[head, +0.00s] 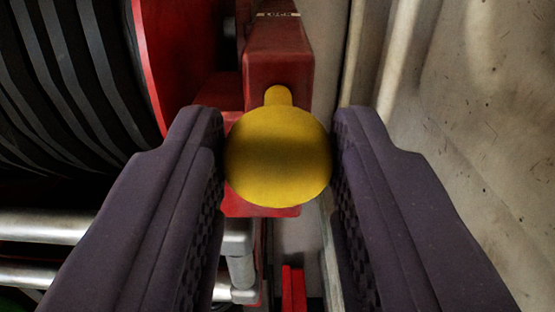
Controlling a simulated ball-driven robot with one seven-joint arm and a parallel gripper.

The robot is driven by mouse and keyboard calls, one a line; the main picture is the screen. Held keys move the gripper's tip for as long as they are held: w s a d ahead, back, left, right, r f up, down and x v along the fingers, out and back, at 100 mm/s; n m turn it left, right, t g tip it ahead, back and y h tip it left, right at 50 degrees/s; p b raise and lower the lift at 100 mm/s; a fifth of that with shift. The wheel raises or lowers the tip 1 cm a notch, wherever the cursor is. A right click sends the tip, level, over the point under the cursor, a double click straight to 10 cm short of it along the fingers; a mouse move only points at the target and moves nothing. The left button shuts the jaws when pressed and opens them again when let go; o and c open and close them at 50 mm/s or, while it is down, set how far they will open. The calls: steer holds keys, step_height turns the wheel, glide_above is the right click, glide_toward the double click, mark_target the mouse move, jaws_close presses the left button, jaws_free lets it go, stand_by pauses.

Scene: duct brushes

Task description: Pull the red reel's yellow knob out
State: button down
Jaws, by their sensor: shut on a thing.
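The yellow knob (278,158) is a round ball in the middle of the head view, on a short yellow stem that meets a red bracket (278,62). A small label reading "LOCK" is near the bracket's top. The red reel (155,62) shows at the upper left, its red flange beside wound dark hose (70,85). My gripper (278,155) is shut on the yellow knob, one dark padded finger on its left side and one on its right. How far the stem stands out of the bracket is hard to tell from this angle.
A pale, stained wall or panel (470,110) runs close along the right side. Metal bars (45,228) cross the lower left, with a metal joint (238,245) below the bracket. A small red part (293,288) is at bottom centre.

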steer(key=c, duration=0.8)
jaws_free()
steer(key=shift+s, duration=0.1)
steer(key=shift+o, duration=0.2)
steer(key=s, duration=0.7)
steer(key=shift+s+d+p, duration=0.15)
steer(key=shift+s+p, duration=0.25)
